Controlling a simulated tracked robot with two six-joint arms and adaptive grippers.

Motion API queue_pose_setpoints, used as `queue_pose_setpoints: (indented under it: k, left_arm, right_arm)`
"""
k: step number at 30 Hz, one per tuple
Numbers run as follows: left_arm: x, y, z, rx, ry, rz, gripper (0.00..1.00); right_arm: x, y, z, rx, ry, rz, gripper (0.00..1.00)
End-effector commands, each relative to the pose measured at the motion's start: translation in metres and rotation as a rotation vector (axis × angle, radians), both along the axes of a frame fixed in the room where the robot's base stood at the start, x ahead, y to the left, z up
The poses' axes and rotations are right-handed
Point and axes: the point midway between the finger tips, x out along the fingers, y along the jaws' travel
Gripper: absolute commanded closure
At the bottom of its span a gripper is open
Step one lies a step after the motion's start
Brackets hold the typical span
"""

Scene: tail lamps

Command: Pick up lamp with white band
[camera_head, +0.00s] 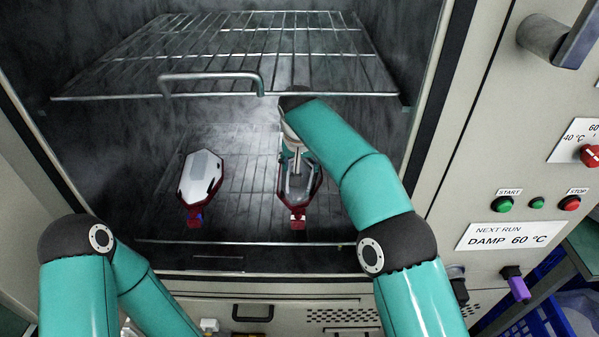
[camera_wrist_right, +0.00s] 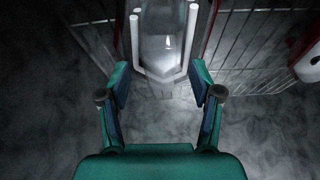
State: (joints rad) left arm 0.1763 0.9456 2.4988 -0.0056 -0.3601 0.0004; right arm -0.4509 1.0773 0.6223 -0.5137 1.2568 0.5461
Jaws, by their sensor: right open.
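Two tail lamps lie on the lower rack inside the open oven. The right lamp (camera_head: 298,211) has a clear face, a dark red rim and a red near end with a small whitish mark, which looks like the white band. The left lamp (camera_head: 200,177) has a pale face, a red rim and a blue mark at its near end. My right gripper (camera_head: 297,160) is over the right lamp, partly hidden by its own arm. In the right wrist view, its open fingers (camera_wrist_right: 161,72) stand either side of the end of this lamp (camera_wrist_right: 162,38). My left gripper is out of view.
An upper wire rack (camera_head: 240,55) hangs above the lamps, with a metal handle (camera_head: 210,77) at its front. The lower rack (camera_head: 245,150) has free room between the lamps. The oven's right wall is close to my right arm. A control panel with buttons (camera_head: 503,204) is at right.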

Motion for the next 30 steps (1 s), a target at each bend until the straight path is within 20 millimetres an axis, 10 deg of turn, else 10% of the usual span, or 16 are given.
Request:
queue_pose_setpoints:
  k: [10,21,30]
  left_arm:
    - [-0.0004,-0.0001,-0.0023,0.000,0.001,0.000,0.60]
    - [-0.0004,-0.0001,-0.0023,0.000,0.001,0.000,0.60]
    - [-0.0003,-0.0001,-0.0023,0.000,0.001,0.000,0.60]
  right_arm:
    - [0.0022,-0.0004,-0.0098,-0.001,0.002,0.000,0.37]
    - [0.0019,-0.0005,-0.0107,-0.002,0.003,0.000,0.99]
    - [0.0018,-0.0006,-0.0107,-0.001,0.004,0.001,1.00]
